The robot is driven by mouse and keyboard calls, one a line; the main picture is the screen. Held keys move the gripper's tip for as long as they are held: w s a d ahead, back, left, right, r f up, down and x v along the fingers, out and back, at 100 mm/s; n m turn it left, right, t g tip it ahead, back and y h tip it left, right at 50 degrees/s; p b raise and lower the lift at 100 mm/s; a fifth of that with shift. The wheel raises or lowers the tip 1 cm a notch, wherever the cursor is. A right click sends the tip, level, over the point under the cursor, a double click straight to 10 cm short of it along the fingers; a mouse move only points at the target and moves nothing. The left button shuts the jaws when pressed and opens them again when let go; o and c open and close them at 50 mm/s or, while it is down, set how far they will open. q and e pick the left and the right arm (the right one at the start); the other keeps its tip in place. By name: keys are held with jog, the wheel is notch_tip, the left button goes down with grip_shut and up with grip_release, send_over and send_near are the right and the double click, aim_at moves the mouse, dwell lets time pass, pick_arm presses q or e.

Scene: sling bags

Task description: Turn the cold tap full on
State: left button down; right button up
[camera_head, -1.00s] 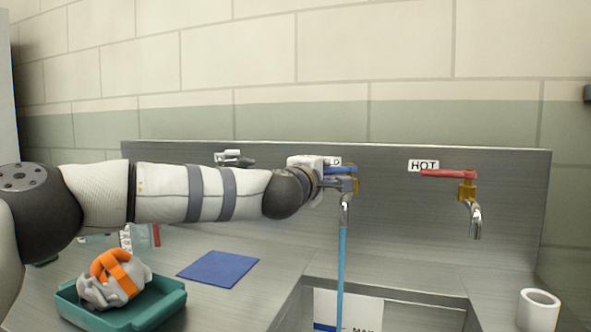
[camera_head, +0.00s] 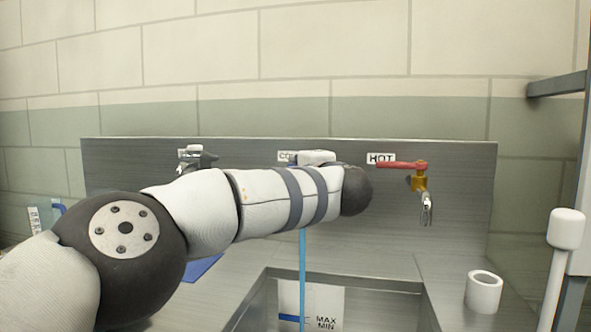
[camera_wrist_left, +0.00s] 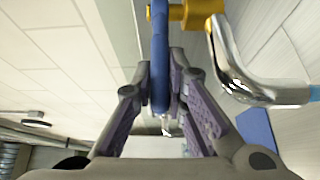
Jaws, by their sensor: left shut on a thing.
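The cold tap's blue lever (camera_wrist_left: 159,35) runs between the fingers of my left gripper (camera_wrist_left: 160,75) in the left wrist view. The gripper is shut on it. The lever joins a brass valve (camera_wrist_left: 200,10) above a chrome spout (camera_wrist_left: 235,72). In the head view my left forearm hides most of the cold tap and the gripper. A blue stream of water (camera_head: 302,262) falls below the arm into the sink (camera_head: 375,293). The COLD sign (camera_head: 284,156) is partly covered. My right gripper is not in view.
The hot tap (camera_head: 420,180) with its red lever stands right of my arm, under the HOT sign (camera_head: 381,159). Another tap (camera_head: 200,158) is at the left. A white cup (camera_head: 484,292) stands right of the sink. A white-capped post (camera_head: 566,230) is at the far right.

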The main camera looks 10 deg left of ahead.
pick_arm(q)
jog(key=shift+r, duration=0.1)
dwell(0.3)
jog(key=c, duration=1.6)
grip_release()
jog(key=v, duration=1.2)
